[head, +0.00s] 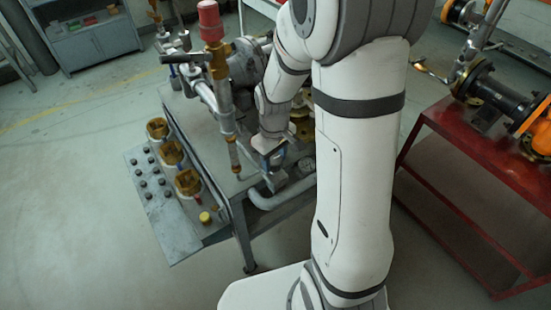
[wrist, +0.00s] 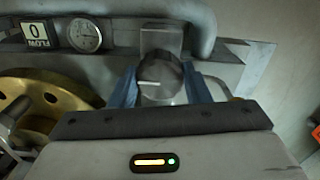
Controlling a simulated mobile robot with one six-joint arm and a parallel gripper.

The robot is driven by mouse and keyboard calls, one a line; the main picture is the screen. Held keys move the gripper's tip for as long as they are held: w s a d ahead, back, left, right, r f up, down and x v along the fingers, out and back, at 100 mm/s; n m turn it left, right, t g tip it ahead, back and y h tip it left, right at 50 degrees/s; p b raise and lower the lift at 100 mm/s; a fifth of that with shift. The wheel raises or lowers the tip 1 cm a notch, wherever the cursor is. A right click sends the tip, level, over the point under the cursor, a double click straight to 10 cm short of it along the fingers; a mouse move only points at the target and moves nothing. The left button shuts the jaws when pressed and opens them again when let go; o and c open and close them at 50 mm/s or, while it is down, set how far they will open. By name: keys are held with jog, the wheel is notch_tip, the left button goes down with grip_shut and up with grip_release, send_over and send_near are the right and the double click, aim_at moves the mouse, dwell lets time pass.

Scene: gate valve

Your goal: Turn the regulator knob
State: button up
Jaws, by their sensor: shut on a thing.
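The regulator knob (wrist: 160,68) is a dark round knob with a white pointer line, on a grey block in the upper middle of the wrist view. The line lies about level across the picture. My gripper (wrist: 160,88) has its two blue fingers on either side of the knob and is shut on it. In the head view my gripper (head: 273,163) is low over the grey bench, partly behind my arm, and the knob cannot be made out there.
A "0 FLOW" display (wrist: 40,33) and a round gauge (wrist: 85,35) are left of the knob. A brass handwheel (wrist: 42,98) is close at lower left. A thick grey pipe (wrist: 130,8) runs behind. A red-capped valve (head: 210,45) stands on the bench; a red table (head: 480,150) is right.

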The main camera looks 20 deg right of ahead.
aim_at(274, 159)
jog(key=m, duration=0.4)
jog(key=shift+w+r+m+b, duration=0.1)
jog(key=shift+w+m+b, duration=0.1)
jog(key=shift+m+b, duration=0.45)
jog(key=shift+m, duration=1.65)
jog(key=o, duration=1)
jog(key=shift+s, duration=0.1)
notch_tip(274, 159, up, 8)
jog(key=shift+f, duration=0.15)
